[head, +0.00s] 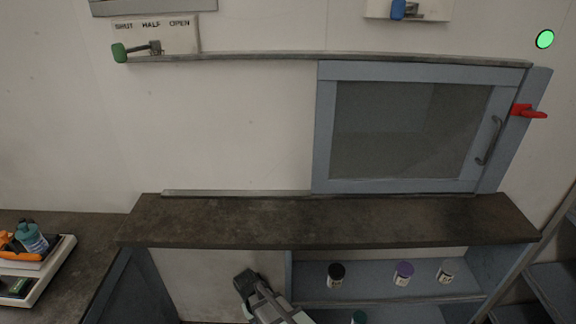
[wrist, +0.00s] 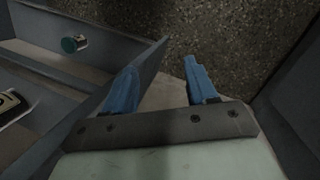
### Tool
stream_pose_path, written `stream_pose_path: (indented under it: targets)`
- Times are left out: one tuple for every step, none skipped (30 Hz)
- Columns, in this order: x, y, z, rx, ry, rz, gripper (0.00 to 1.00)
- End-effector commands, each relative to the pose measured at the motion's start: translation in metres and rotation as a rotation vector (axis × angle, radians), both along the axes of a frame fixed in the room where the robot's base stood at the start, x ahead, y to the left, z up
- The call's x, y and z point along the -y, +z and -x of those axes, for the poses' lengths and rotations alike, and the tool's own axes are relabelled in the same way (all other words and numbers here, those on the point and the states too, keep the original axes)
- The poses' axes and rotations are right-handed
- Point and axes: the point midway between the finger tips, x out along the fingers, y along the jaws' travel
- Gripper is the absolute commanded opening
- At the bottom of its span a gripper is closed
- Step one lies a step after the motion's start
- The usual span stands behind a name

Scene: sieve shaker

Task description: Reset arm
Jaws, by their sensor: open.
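My gripper (wrist: 157,82) is open and empty in the wrist view, its two blue fingers apart. Past the fingers lie a speckled dark surface and a pale patch. In the head view my arm (head: 262,297) shows at the bottom, in front of the shelf unit and below the dark counter. The fingertips cannot be made out there.
Open shelves (head: 312,284) hold jars with black (head: 336,274), purple (head: 403,273) and white (head: 445,271) tops. The dark counter (head: 330,222) is bare. Above it is a blue-framed sliding door (head: 325,130) with a red latch (head: 528,111). A white tray (head: 57,257) stands left.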

Motion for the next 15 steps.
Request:
stream_pose_path:
  targets:
    - [0.022,-0.011,0.009,-0.025,-0.027,0.005,0.57]
    - [0.033,-0.017,0.013,-0.039,-0.04,0.006,0.57]
    - [0.046,-0.025,0.019,-0.055,-0.059,0.007,0.57]
    - [0.056,-0.03,0.023,-0.067,-0.073,0.006,0.57]
    - [0.065,-0.035,0.028,-0.079,-0.086,0.006,0.57]
    - [0.077,-0.042,0.035,-0.096,-0.104,0.006,0.57]
    - [0.087,-0.047,0.04,-0.108,-0.117,0.006,0.57]
    - [0.095,-0.052,0.046,-0.121,-0.13,0.006,0.57]
    - [0.107,-0.058,0.054,-0.137,-0.149,0.004,0.57]
    - [0.116,-0.063,0.06,-0.151,-0.164,0.003,0.57]
    - [0.125,-0.068,0.067,-0.164,-0.18,0.002,0.57]
    - [0.136,-0.073,0.076,-0.181,-0.199,0.0,0.57]
    - [0.144,-0.078,0.084,-0.194,-0.213,-0.002,0.57]
    - [0.152,-0.082,0.091,-0.207,-0.229,-0.004,0.57]
    - [0.162,-0.087,0.101,-0.224,-0.248,-0.008,0.57]
